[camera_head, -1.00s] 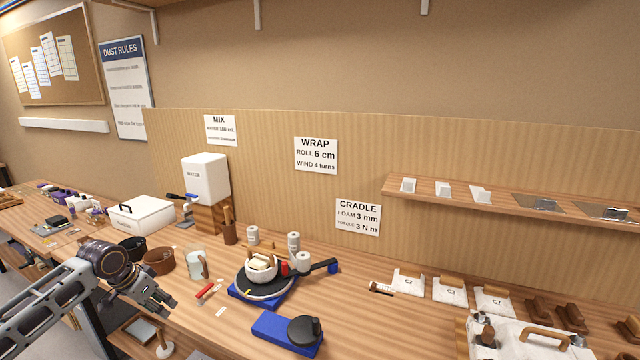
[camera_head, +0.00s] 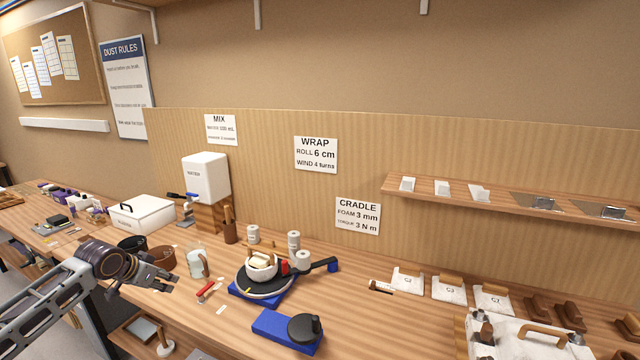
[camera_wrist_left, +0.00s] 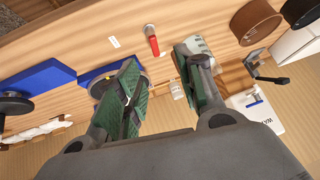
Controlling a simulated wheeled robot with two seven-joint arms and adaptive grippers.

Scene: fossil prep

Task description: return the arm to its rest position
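My left arm comes in from the lower left in the head view. My left gripper (camera_head: 168,279) is above the front of the bench, just left of the glass beaker (camera_head: 198,264) and in front of the brown bowl (camera_head: 161,261). In the left wrist view its two green-padded fingers (camera_wrist_left: 163,92) stand apart with nothing held between them. The bench surface and a red-handled tool (camera_wrist_left: 152,42) show beyond the fingers. My right gripper is not in view.
A black turntable on a blue base (camera_head: 240,294) bears a white bowl (camera_head: 262,268). A blue block with a black knob (camera_head: 275,331) is at the front edge. A white water container (camera_head: 205,177) and a white box (camera_head: 141,216) stand behind. Bare wood (camera_head: 390,325) lies right of the block.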

